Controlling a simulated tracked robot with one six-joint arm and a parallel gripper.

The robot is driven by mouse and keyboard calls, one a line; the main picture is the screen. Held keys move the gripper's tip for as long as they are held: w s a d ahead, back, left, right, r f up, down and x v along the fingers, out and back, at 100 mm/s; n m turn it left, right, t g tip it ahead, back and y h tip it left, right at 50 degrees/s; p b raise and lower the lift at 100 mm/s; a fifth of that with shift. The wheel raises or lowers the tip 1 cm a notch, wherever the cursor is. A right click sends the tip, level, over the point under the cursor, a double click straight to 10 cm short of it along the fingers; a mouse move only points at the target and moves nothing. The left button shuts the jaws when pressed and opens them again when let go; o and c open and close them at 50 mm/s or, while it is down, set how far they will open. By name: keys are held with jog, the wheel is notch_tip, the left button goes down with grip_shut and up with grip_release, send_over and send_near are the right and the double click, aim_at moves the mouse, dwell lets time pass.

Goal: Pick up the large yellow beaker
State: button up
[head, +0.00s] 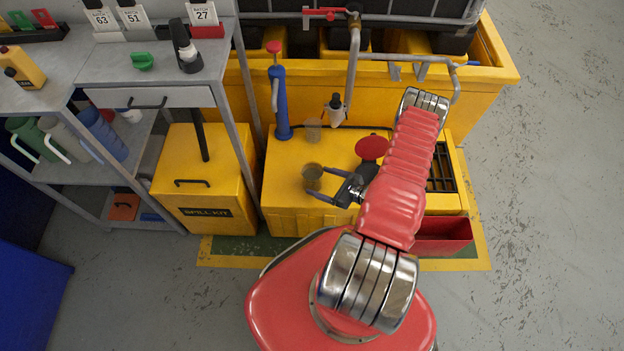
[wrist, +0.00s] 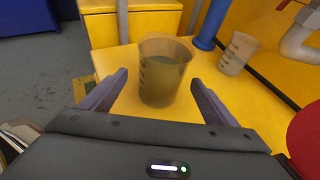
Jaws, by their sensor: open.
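The large beaker (head: 312,175) stands upright on the yellow cabinet top, near its front left. It is clear, with dark measuring marks and an olive-yellow tint. In the wrist view the large beaker (wrist: 163,72) is between my fingertips, a little beyond them, with a visible gap on each side. My gripper (head: 322,183) is open and empty, reaching in from the right. In the wrist view my gripper (wrist: 158,80) shows both fingers spread, one on each side of the beaker's lower part.
A smaller clear beaker (head: 313,130) stands behind, beside a blue post (head: 281,105). A pipe with a tap (head: 336,108) hangs at the back. A round red disc (head: 371,147) is right of the beaker. A yellow spill kit box (head: 205,185) stands left.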

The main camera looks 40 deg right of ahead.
aim_at(311, 178)
dwell(0.3)
jog(key=shift+x, duration=2.65)
jog(key=shift+f, duration=0.1)
jog(key=c, duration=1.4)
